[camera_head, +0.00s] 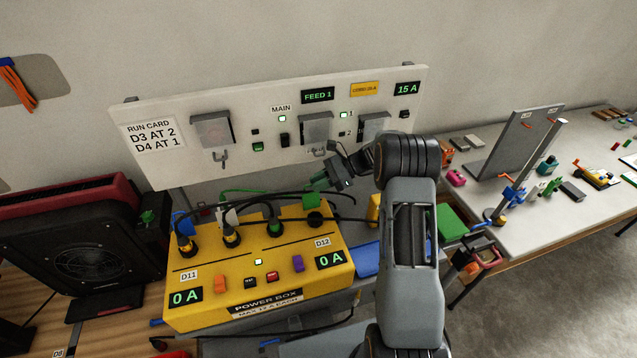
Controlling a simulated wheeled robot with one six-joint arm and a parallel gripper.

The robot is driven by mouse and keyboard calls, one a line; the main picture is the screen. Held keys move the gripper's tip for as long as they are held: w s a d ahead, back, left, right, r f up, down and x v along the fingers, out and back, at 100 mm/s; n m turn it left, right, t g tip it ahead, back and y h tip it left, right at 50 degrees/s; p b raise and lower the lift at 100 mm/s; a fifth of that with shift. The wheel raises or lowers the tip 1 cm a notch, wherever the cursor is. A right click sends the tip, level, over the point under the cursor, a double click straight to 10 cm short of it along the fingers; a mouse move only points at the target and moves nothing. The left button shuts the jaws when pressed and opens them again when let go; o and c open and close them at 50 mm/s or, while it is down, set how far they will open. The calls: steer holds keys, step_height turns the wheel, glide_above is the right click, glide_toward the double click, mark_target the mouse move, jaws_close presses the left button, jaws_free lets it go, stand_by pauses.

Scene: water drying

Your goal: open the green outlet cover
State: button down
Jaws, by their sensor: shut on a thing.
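The yellow power box (210,266) stands at the centre left with a row of outlets along its top. At the row's right end a green cover (312,202) shows behind a dark round outlet (315,219); it looks raised, but its hinge is too small to make out. My gripper (328,179) is above and just behind this cover, coming in from the right. It is shut on a small green piece (318,183), which looks like a plug body. The fingers hide part of the piece. I cannot tell whether it touches the cover.
A white panel (165,165) with clear-covered switches rises close behind. A black fan unit (95,250) is at left. A workbench (535,230) with small parts is at right.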

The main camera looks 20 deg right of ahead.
steer(key=shift+f, duration=0.2)
steer(key=c, duration=1.2)
jaws_free()
steer(key=shift+w+f, duration=0.1)
steer(key=shift+f, duration=0.05)
steer(key=shift+c, duration=0.2)
steer(key=b+v, duration=0.2)
steer(key=v, duration=1.2)
steer(key=shift+r+b, duration=0.4)
steer(key=shift+a, duration=0.1)
